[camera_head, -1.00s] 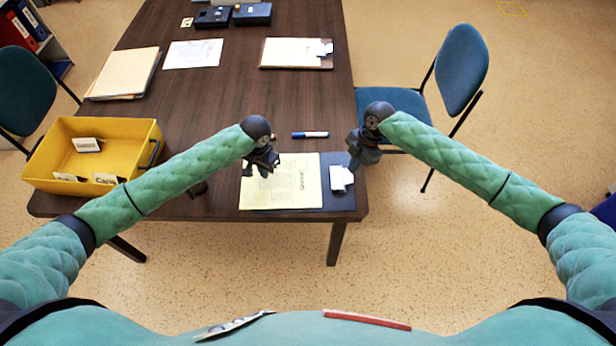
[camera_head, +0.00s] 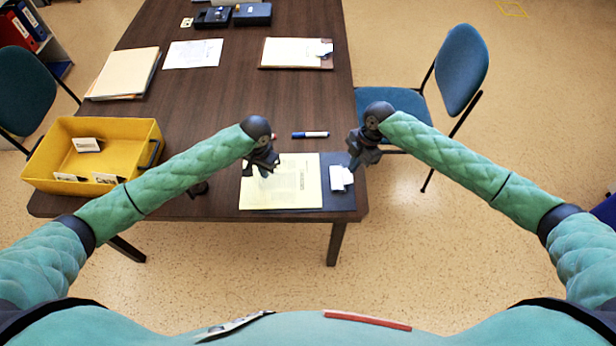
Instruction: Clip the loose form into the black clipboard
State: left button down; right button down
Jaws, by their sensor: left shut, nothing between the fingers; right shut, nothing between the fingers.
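The black clipboard (camera_head: 338,201) lies near the front right edge of the table, its silver clip (camera_head: 340,178) at its right end. The loose form (camera_head: 285,192), a pale yellow printed sheet, lies over the clipboard's left part, with its right edge short of the clip. I cannot tell whether the clip is raised. My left gripper (camera_head: 262,170) is shut and empty over the form's upper left corner, hiding it. My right gripper (camera_head: 355,164) is shut and empty at the clip's upper right, over the table's right edge. I cannot tell whether it touches the clip.
A blue marker (camera_head: 310,134) lies behind the clipboard. A yellow crate (camera_head: 150,135) with cards stands at the left. Folders (camera_head: 125,73), a white sheet (camera_head: 192,54) and a brown clipboard (camera_head: 327,62) lie farther back. A blue chair (camera_head: 461,70) stands at the right.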

jog(key=shift+d+f, duration=0.1)
jog(key=shift+f, duration=1.45)
dwell(1.5)
pick_arm(q)
jog(key=shift+f, duration=1.2)
dwell(1.2)
